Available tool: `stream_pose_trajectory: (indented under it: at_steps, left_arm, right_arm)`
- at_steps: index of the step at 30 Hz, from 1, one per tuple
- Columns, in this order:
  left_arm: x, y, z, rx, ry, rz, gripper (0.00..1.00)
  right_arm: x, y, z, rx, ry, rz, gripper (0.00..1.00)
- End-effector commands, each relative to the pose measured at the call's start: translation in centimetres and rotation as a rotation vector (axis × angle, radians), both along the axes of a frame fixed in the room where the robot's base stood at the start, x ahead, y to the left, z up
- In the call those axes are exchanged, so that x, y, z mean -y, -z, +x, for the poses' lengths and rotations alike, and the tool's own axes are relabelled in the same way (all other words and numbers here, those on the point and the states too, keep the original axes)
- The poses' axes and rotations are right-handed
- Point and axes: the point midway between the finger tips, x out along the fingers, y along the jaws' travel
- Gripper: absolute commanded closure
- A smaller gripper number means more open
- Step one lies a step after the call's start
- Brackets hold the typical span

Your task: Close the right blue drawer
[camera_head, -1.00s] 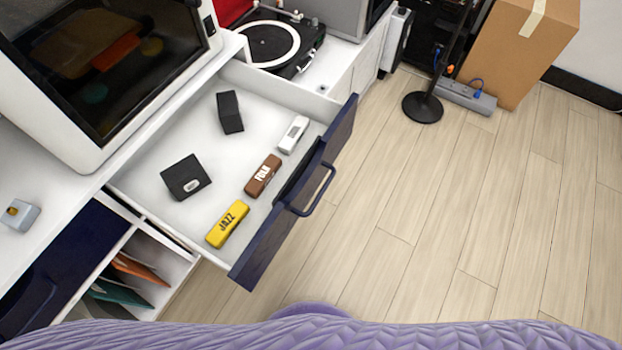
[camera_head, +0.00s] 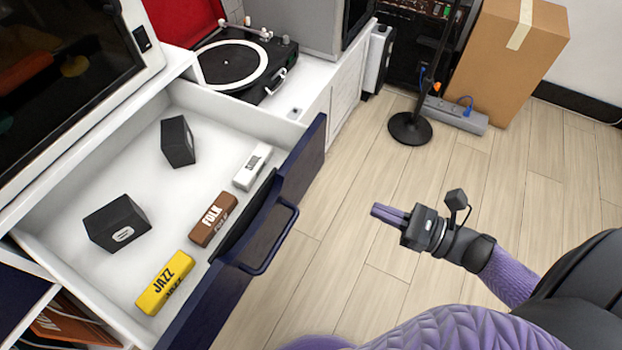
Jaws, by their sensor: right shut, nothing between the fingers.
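The right blue drawer (camera_head: 303,171) is pulled open, its dark blue front facing the floor area on the right. A dark blue bar handle (camera_head: 274,246) sticks out from the front. Inside its white tray lie a yellow JAZZ block (camera_head: 165,283), a brown FOLK block (camera_head: 213,219), a white block (camera_head: 253,167) and two black boxes (camera_head: 117,223) (camera_head: 178,142). My right gripper (camera_head: 375,211) is over the floor, to the right of the handle and apart from it, fingers pointing left. It is shut and empty. My left gripper is not in view.
A turntable (camera_head: 243,62) stands on the white cabinet behind the drawer. A black round stand base (camera_head: 410,128), a power strip (camera_head: 455,114) and a cardboard box (camera_head: 508,55) are at the back. The wood floor (camera_head: 345,165) between drawer and gripper is clear.

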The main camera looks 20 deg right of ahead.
Motion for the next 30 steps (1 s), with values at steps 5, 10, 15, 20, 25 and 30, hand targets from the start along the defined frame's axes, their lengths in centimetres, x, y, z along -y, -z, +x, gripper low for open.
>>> stream_pose_trajectory:
  at_steps: [5, 10, 15, 20, 25, 30]
  left_arm:
    - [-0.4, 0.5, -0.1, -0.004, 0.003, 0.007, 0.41]
    - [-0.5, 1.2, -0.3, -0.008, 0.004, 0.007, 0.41]
    - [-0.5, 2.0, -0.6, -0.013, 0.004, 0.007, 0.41]
    - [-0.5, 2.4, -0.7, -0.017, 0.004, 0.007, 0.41]
    - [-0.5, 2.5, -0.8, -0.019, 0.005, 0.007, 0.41]
    - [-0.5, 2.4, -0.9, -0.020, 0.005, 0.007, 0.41]
  right_arm:
    - [-2.1, 0.0, 2.7, 0.000, 0.001, 0.005, 1.00]
    - [-4.4, 0.1, 5.7, -0.002, 0.003, 0.005, 1.00]
    - [-6.5, 0.2, 8.3, -0.004, 0.004, 0.007, 1.00]
    - [-7.7, 0.1, 10.0, -0.006, 0.006, 0.007, 1.00]
    - [-8.2, 0.0, 10.5, -0.007, 0.007, 0.007, 1.00]
    - [-8.2, 0.0, 10.5, -0.007, 0.007, 0.007, 1.00]
